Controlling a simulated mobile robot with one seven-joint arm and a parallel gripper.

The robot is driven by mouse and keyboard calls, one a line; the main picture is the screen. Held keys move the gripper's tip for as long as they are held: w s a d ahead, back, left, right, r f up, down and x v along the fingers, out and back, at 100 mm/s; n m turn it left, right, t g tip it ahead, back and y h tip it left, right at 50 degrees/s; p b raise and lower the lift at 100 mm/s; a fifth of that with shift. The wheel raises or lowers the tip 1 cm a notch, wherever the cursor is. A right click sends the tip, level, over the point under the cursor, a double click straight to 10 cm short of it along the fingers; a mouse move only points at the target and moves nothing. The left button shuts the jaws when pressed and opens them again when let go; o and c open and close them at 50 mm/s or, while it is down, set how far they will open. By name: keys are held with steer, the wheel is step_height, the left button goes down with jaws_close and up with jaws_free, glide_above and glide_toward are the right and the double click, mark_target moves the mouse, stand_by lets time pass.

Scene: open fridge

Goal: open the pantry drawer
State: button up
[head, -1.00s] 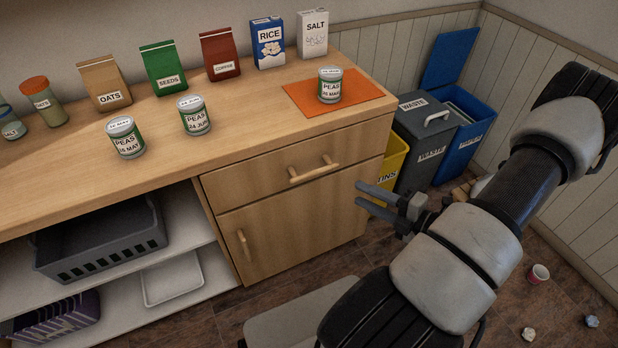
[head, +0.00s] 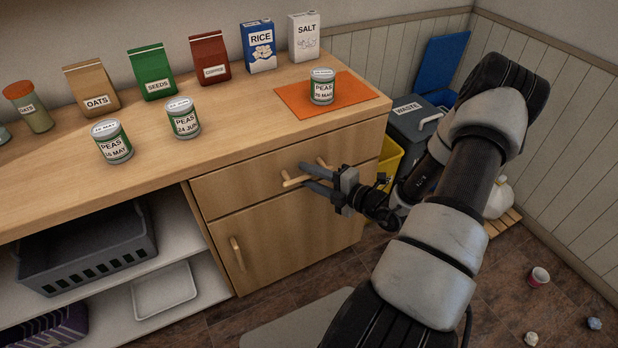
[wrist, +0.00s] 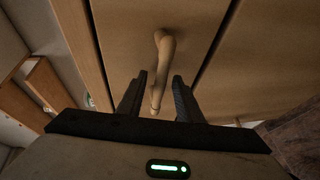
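The wooden pantry drawer (head: 235,182) sits under the countertop and looks shut, its front flush with the cabinet. Its bar-shaped wooden handle (head: 291,182) sticks out from the front. My gripper (head: 303,174) is at this handle, one finger above the bar and one below it. In the wrist view the handle (wrist: 166,50) runs between the two spread fingers of my gripper (wrist: 160,76), with gaps beside it. The gripper is open and not closed on the handle. My fingers partly hide the middle of the handle in the head view.
A cabinet door (head: 285,225) with its own handle is below the drawer. Several pantry goods stand on the countertop (head: 240,126), including a peas can (head: 322,87) on an orange mat (head: 357,92). Bins, including a yellow one (head: 389,160), stand right of the cabinet.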

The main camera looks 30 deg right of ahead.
steer(key=shift+w+a, duration=0.1)
steer(key=shift+w, duration=0.1)
jaws_close()
steer(key=shift+s, duration=0.15)
steer(key=s+p, duration=0.5)
steer(key=s, duration=1.8)
steer(key=shift+d, duration=0.4)
steer(key=shift+s, duration=0.1)
jaws_free()
